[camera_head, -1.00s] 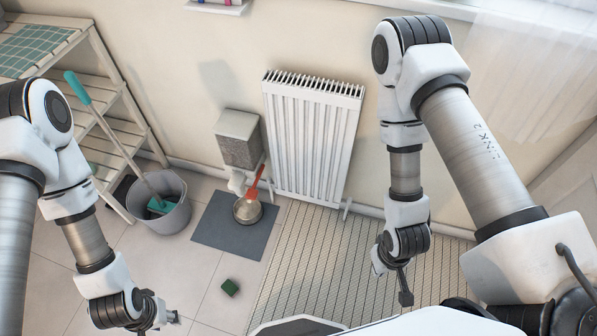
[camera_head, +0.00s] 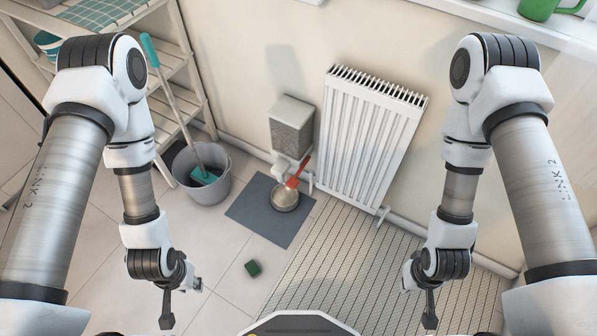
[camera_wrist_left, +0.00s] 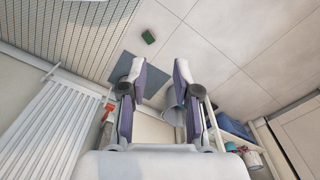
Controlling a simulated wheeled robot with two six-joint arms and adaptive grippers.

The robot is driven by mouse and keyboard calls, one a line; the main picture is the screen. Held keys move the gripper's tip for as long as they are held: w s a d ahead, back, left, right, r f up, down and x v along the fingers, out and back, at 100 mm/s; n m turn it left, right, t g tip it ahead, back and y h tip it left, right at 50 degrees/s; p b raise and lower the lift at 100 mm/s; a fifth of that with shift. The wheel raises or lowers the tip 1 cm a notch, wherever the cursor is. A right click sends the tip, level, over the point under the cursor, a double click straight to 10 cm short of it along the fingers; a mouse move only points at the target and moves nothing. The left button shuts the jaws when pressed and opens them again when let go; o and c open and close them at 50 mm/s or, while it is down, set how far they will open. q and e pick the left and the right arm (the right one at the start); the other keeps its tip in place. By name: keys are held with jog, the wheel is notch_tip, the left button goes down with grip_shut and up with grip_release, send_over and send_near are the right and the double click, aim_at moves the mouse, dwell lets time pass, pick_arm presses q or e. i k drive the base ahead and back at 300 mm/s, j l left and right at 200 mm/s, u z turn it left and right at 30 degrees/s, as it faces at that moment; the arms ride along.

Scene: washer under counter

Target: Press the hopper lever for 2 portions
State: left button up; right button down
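The hopper (camera_head: 291,125) is a grey speckled box with a pale top, on the wall left of the radiator. An orange-red lever (camera_head: 297,172) slopes below its outlet, over a round metal bowl (camera_head: 285,200) on a dark grey mat (camera_head: 248,208). The lever also shows in the left wrist view (camera_wrist_left: 107,112), left of the fingers. My left gripper (camera_head: 181,298) hangs in front of the mat, left of the bowl and well apart from it; its fingers are open and empty in the wrist view (camera_wrist_left: 159,75). My right gripper (camera_head: 419,296) hangs over the slatted mat, apparently open and empty.
A grey bucket (camera_head: 205,185) with a teal-headed brush stands left of the mat, by a wooden shelf (camera_head: 187,60). A white radiator (camera_head: 368,140) stands right of the hopper. A small green block (camera_head: 253,268) lies on bare tiles. A slatted mat (camera_head: 350,265) covers the floor at right.

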aim_at(293, 182)
jog(key=i+l+z, duration=0.1)
jog(key=l, duration=0.3)
jog(key=i+l, duration=0.3)
jog(key=i+l+z, duration=0.15)
jog(key=l, duration=0.3)
jog(key=i, duration=0.05)
